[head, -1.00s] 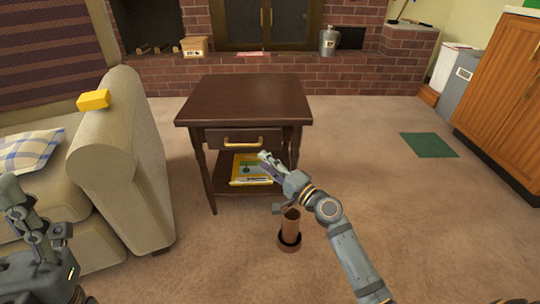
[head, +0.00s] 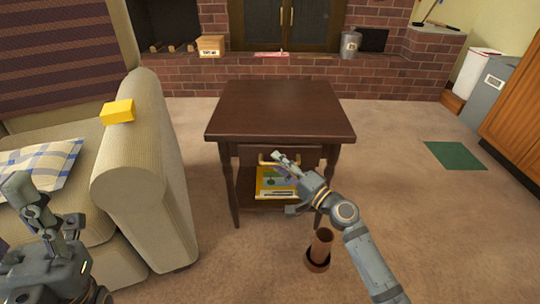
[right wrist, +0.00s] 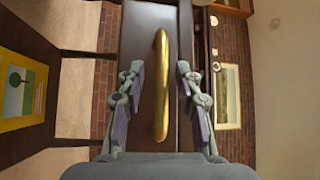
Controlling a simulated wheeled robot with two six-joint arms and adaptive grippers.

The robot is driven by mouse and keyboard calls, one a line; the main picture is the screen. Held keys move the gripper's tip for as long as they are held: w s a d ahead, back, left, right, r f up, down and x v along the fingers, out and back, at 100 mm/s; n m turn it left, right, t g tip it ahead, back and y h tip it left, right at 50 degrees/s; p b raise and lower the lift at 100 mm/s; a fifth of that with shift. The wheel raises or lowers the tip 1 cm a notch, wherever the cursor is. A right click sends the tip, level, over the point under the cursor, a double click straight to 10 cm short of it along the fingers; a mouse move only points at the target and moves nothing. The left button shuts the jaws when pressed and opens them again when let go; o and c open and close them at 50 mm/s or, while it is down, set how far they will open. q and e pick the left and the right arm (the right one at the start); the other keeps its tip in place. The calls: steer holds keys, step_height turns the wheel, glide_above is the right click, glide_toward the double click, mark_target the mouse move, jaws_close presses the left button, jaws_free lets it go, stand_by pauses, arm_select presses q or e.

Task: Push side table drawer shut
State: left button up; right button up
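The dark brown side table (head: 278,108) stands in the middle of the head view. Its drawer front (head: 308,153) is just under the top; how far it sticks out is hard to tell. The brass handle (head: 265,160) is partly covered by my right gripper (head: 285,160). In the right wrist view the handle (right wrist: 161,85) runs between the two spread fingers of my right gripper (right wrist: 160,95), with space on both sides. My left gripper (head: 25,190) is at the lower left over the sofa, away from the table; its fingers are unclear.
A yellow picture book (head: 268,185) lies on the table's lower shelf. A brown cylindrical object (head: 319,248) stands on the carpet in front, near my right arm. A beige sofa (head: 135,135) with a yellow block (head: 118,111) is left. Carpet right of the table is mostly clear.

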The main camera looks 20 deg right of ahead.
steer(key=shift+c, duration=0.4)
jaws_close()
steer(key=w+b, duration=0.1)
steer(key=w, duration=0.1)
steer(key=w+d, duration=0.1)
steer(key=w, duration=0.1)
steer(key=shift+d+b, duration=0.1)
steer(key=shift+b, duration=0.25)
steer(key=shift+w+d, duration=0.1)
steer(key=shift+r, duration=0.15)
